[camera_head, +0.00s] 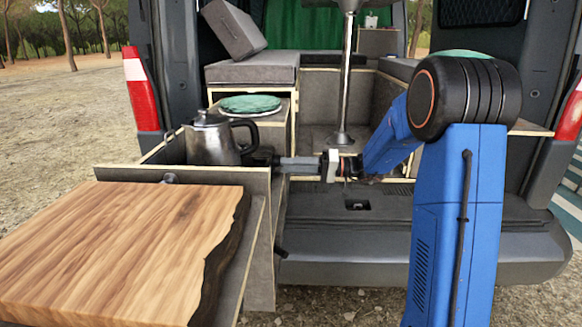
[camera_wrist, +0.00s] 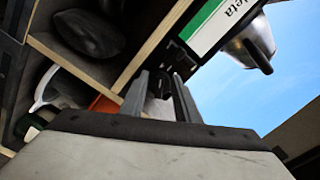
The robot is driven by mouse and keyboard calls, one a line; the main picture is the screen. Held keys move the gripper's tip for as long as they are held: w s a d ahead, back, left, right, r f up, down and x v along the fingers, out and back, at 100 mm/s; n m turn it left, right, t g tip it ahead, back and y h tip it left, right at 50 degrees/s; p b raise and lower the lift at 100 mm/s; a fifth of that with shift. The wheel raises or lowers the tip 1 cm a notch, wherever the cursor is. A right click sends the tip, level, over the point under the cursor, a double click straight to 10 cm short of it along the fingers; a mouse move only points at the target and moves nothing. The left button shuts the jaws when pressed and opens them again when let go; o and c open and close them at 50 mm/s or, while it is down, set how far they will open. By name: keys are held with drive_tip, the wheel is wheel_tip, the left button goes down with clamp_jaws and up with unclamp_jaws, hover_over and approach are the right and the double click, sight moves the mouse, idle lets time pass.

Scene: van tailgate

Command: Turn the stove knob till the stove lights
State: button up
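The metal coffee pot (camera_head: 212,138) with a black handle stands in the open drawer unit in the head view; part of a metal vessel also shows in the wrist view (camera_wrist: 250,45). A green and white labelled panel (camera_wrist: 215,22), seemingly the stove's, lies in front of my gripper. My gripper (camera_head: 262,160) is beside the pot's lower right, at the drawer's right side. In the wrist view its two fingers (camera_wrist: 160,76) stand apart with a small dark shape between them, perhaps the knob. I cannot tell whether they touch it. I see no flame; the burner is hidden.
A wooden board (camera_head: 120,250) lies at the front left, just before the drawer front (camera_head: 215,178). A green plate (camera_head: 250,104) sits on the counter behind the pot. A metal table post (camera_head: 346,85) rises behind my arm.

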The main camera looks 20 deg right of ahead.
drive_tip(key=v, duration=1.7)
drive_tip(key=shift+d, duration=0.15)
drive_tip(key=shift+s, duration=0.1)
idle(0.5)
